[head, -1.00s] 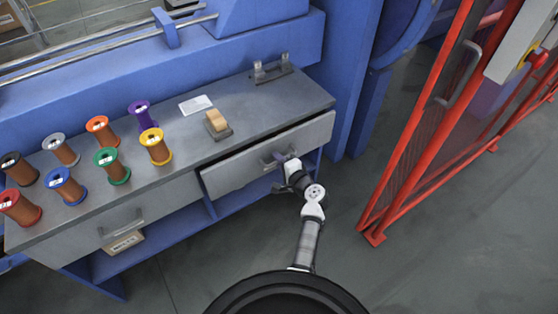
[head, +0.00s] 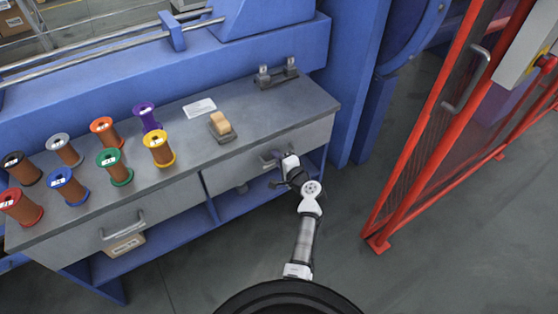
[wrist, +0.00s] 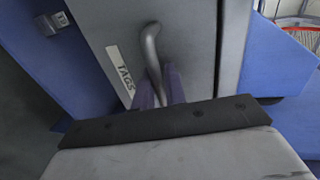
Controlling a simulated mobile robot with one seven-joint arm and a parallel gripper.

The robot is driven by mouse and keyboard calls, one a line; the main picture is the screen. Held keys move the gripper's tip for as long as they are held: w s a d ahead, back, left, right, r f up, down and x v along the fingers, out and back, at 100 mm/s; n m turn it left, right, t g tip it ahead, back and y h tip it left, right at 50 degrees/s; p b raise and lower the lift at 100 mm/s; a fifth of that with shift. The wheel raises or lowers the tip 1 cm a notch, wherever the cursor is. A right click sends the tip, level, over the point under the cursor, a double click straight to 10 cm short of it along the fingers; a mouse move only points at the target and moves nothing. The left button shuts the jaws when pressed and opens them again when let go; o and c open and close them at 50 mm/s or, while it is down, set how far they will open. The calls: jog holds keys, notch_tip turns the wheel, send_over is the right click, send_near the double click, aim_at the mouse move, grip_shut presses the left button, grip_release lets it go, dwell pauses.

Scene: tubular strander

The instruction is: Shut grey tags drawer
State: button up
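The grey tags drawer (head: 240,172) is the right-hand drawer under the grey bench top. Its front now looks flush, or nearly flush, with the bench; no open gap shows above it. In the wrist view the drawer front (wrist: 195,50) carries a white TAGS label (wrist: 122,72) and a curved grey handle (wrist: 151,45). My gripper (head: 281,172) is at this handle. In the wrist view my gripper's two purple fingers (wrist: 160,88) are close together, with the lower part of the handle between them. Their tips against the drawer front are partly hard to make out.
Several wire spools (head: 120,165), a block on a dark base (head: 221,127) and a white card (head: 199,107) lie on the bench top (head: 180,185). A second drawer (head: 90,240) is shut at left. A red mesh gate (head: 425,130) stands at right. Floor between is clear.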

jog(key=shift+o, duration=1)
jog(key=shift+a+r, duration=0.1)
jog(key=b+v, duration=0.1)
jog(key=v, duration=1.3)
jog(key=shift+w, duration=0.1)
